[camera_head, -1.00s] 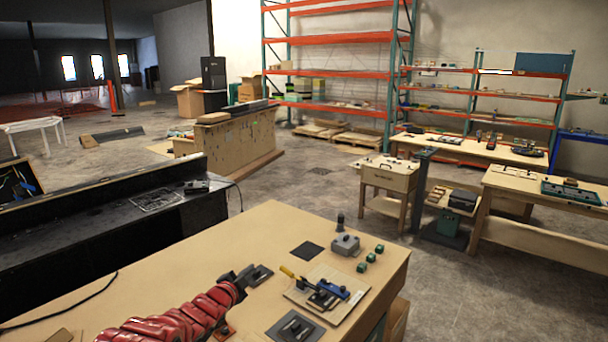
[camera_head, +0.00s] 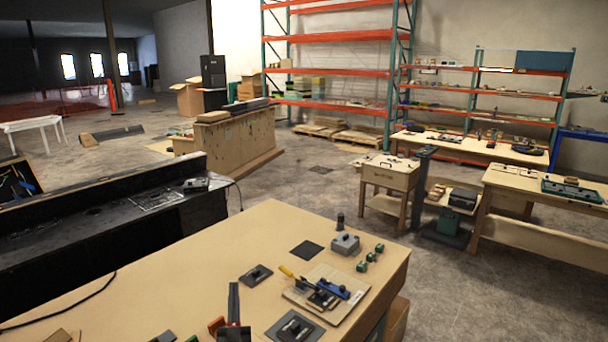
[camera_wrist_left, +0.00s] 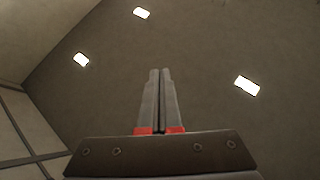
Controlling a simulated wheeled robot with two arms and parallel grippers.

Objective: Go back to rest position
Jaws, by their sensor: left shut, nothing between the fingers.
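My left gripper (camera_head: 234,288) shows at the bottom of the head view, over the near part of the wooden table (camera_head: 200,262). Its dark fingers point up and are shut with nothing between them. In the left wrist view the two fingers (camera_wrist_left: 160,74) lie side by side, with red at their bases. My right gripper is not in view.
Right of my left gripper are a dark square plate (camera_head: 295,327) and a board (camera_head: 296,291) with a blue-and-black device and yellow handle. A grey box (camera_head: 345,243) and green blocks (camera_head: 379,248) stand farther back. A black counter (camera_head: 90,228) is at left.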

